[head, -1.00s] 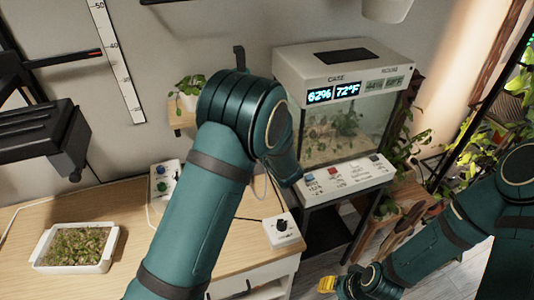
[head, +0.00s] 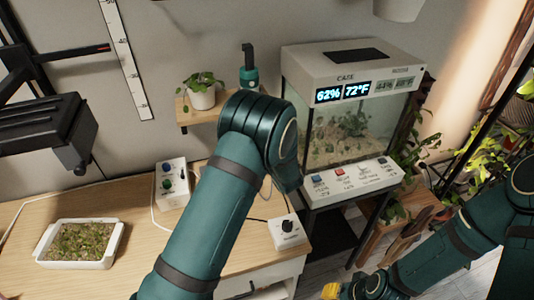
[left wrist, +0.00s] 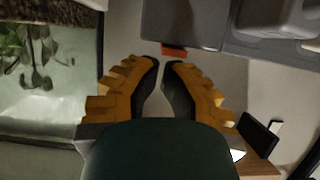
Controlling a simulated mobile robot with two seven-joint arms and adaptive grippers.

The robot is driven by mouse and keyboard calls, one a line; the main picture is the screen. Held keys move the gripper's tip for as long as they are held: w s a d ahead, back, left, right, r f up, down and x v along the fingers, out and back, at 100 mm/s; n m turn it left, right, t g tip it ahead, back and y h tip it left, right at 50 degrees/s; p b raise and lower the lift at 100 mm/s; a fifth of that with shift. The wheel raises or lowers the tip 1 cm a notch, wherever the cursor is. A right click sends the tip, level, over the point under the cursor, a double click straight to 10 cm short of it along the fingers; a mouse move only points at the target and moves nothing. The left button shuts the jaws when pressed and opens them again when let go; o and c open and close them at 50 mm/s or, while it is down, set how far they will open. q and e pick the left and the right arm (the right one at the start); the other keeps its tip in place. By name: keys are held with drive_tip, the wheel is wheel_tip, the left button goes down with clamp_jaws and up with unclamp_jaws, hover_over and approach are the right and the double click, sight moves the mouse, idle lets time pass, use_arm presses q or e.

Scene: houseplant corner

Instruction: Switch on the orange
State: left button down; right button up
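A small orange-red switch (head: 339,172) sits on the white sloped panel (head: 350,189) in front of the terrarium, between a blue switch (head: 317,179) and greyer ones. My left arm bends in front of the shelf, and its gripper is hidden in the head view. In the left wrist view my left gripper (left wrist: 160,64) has its fingertips almost together, with nothing visible between them. A small orange-red piece (left wrist: 173,51) shows just beyond the tips, at the edge of a grey body; I cannot tell whether it is the same switch. My right gripper (head: 331,291) is partly cut off at the bottom.
The terrarium (head: 345,125) stands behind the panel. A seedling tray (head: 80,262) is at left. A potted plant (head: 201,92) stands on the shelf.

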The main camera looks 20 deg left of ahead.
use_arm(q)
drive_tip(key=shift+s+d+f, duration=0.15)
drive_tip(key=shift+s+f, duration=0.1)
drive_tip(key=shift+f, duration=0.35)
drive_tip(key=shift+w+r, duration=0.1)
drive_tip(key=shift+r, duration=0.05)
use_arm(e)
drive_tip(key=shift+f, duration=0.1)
use_arm(q)
drive_tip(key=shift+r, duration=0.1)
drive_tip(key=shift+r+p, duration=0.6)
drive_tip(key=shift+r, duration=0.1)
use_arm(e)
drive_tip(key=shift+r, duration=0.55)
drive_tip(key=shift+w, duration=0.15)
